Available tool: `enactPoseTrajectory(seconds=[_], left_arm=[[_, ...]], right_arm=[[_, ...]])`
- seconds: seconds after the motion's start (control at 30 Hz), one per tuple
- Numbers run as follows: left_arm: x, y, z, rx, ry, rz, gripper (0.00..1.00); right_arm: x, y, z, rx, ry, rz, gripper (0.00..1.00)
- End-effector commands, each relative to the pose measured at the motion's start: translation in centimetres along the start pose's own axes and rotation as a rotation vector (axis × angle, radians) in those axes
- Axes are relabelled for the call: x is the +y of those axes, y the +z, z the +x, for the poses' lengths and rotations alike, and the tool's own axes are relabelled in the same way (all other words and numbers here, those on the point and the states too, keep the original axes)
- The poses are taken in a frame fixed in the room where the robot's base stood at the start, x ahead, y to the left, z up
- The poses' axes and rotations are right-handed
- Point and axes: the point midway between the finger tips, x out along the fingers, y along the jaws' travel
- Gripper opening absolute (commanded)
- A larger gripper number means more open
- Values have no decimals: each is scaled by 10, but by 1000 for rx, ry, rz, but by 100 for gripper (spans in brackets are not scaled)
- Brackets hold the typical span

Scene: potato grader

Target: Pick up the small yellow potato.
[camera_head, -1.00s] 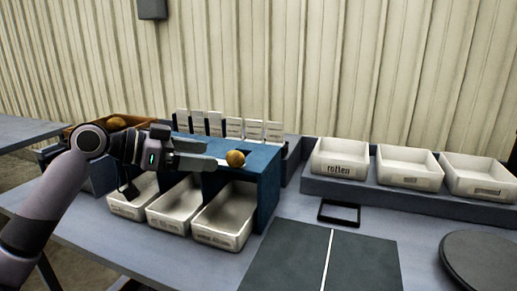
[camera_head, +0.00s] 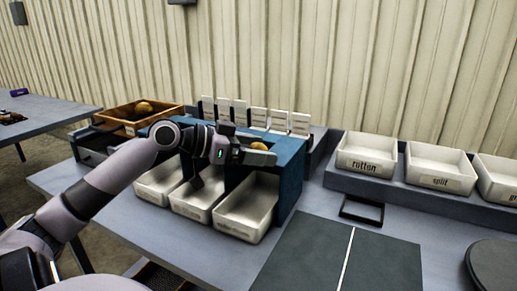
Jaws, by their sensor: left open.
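A small yellow potato (camera_head: 259,146) sits on top of the blue stand (camera_head: 291,158), near its right end. My left gripper (camera_head: 262,156) is open and reaches in from the left at the potato. Its near finger crosses in front of the potato and hides the lower part. I cannot tell whether the fingers touch it. My right gripper is not in view.
White bins (camera_head: 247,226) stand under the blue stand, and upright white cards (camera_head: 259,118) line its back. A wooden crate (camera_head: 118,118) holding a potato (camera_head: 143,107) is at the left. Labelled white bins (camera_head: 366,166) stand at the right. A dark mat (camera_head: 310,262) lies in front.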

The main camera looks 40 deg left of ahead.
Motion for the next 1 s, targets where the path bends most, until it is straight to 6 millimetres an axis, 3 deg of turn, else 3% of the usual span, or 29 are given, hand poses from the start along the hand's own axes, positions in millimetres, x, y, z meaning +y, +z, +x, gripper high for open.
enactPoseTrajectory(seconds=[0.37, 0.57, 0.63, 0.67, 1.0], left_arm=[[0, 0, 6, -1, -2, 0, 82], [0, 0, 6, -1, -1, 0, 27], [0, 0, 6, 0, -1, 0, 27], [0, 0, 6, 0, -1, 0, 22], [0, -8, 4, 1, -1, 2, 22]], right_arm=[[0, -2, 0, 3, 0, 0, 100], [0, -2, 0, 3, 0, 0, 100], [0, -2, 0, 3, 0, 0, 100], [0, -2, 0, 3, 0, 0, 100], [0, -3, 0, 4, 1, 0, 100]])
